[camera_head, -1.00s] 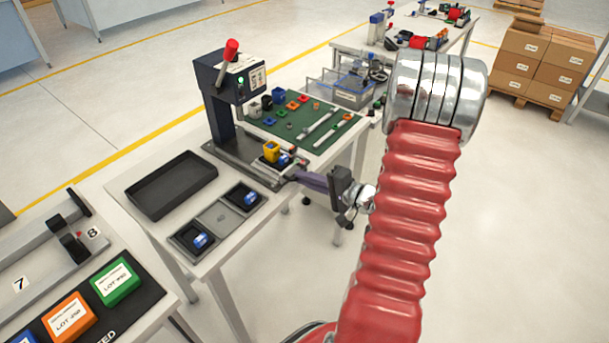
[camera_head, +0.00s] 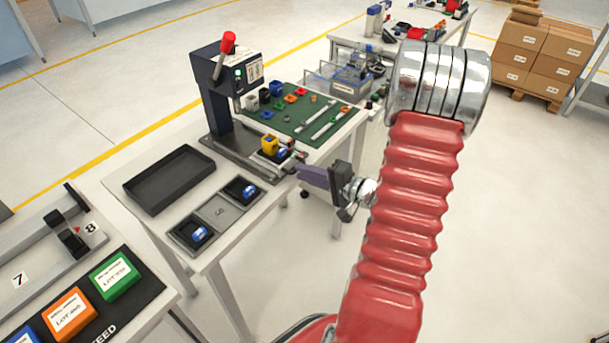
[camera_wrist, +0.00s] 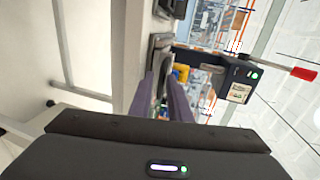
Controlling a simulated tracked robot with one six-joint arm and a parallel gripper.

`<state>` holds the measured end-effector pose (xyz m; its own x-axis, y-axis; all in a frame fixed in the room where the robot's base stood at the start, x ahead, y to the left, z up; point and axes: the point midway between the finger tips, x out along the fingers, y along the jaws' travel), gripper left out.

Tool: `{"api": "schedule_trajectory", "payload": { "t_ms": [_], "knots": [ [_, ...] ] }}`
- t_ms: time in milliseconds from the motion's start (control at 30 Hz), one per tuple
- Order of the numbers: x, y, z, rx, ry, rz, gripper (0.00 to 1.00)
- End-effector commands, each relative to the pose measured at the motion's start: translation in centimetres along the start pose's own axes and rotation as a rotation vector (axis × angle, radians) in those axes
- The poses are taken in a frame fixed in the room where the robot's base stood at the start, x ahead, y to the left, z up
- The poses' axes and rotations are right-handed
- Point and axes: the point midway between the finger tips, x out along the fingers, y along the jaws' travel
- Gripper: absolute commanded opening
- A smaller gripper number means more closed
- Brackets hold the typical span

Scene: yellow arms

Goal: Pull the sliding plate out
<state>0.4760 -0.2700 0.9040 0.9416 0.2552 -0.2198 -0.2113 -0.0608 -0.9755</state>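The dark press (camera_head: 226,85) with a red-knobbed lever stands on the white table. In its grey base (camera_head: 235,155) sits the sliding plate (camera_head: 273,160), carrying a yellow block (camera_head: 269,144) and a blue part (camera_head: 281,154). The plate's outer end lies near the table's right edge, by my fingertips. My gripper (camera_head: 297,169) points at it from the right with its purple fingers. In the wrist view, the fingers (camera_wrist: 163,80) are apart, with the yellow block beyond them. Whether they touch the plate I cannot tell.
A black tray (camera_head: 168,178) and a grey tray with blue parts (camera_head: 217,212) lie on the table's near side. A green mat (camera_head: 300,118) with small parts lies behind the press base.

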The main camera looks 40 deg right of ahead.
Motion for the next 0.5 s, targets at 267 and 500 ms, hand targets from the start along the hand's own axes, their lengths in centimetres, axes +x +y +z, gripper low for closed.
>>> {"api": "schedule_trajectory", "payload": {
  "t_ms": [267, 500],
  "knots": [
    [-1.7, -0.1, -0.1, -0.001, 0.003, -0.001, 0.17],
    [-4.9, 0.0, -0.1, -0.001, 0.003, -0.001, 0.17]
  ]
}}
